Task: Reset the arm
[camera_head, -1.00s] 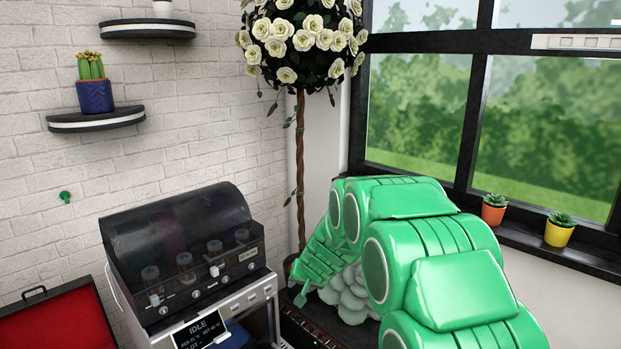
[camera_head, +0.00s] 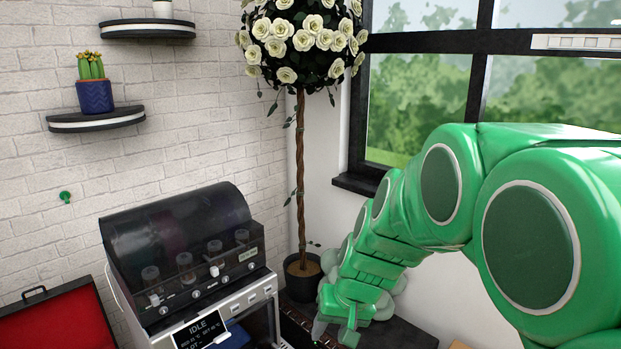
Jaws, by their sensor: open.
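My green arm fills the right side of the head view and reaches down toward the middle of the lower edge. My gripper (camera_head: 333,332) is at its end, low in the picture, pointing down with its fingers apart. Nothing shows between the fingers. It is to the right of the black-hooded machine and in front of the potted rose tree. The lower part of the fingers is close to the picture's bottom edge.
The machine (camera_head: 187,245) with a dark clear hood stands at lower left, its screen reading IDLE. A red-lined case (camera_head: 55,322) lies left of it. The rose tree's dark pot (camera_head: 303,281) stands behind my gripper. Shelves hold a cactus (camera_head: 92,82). A window (camera_head: 410,95) is behind my arm.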

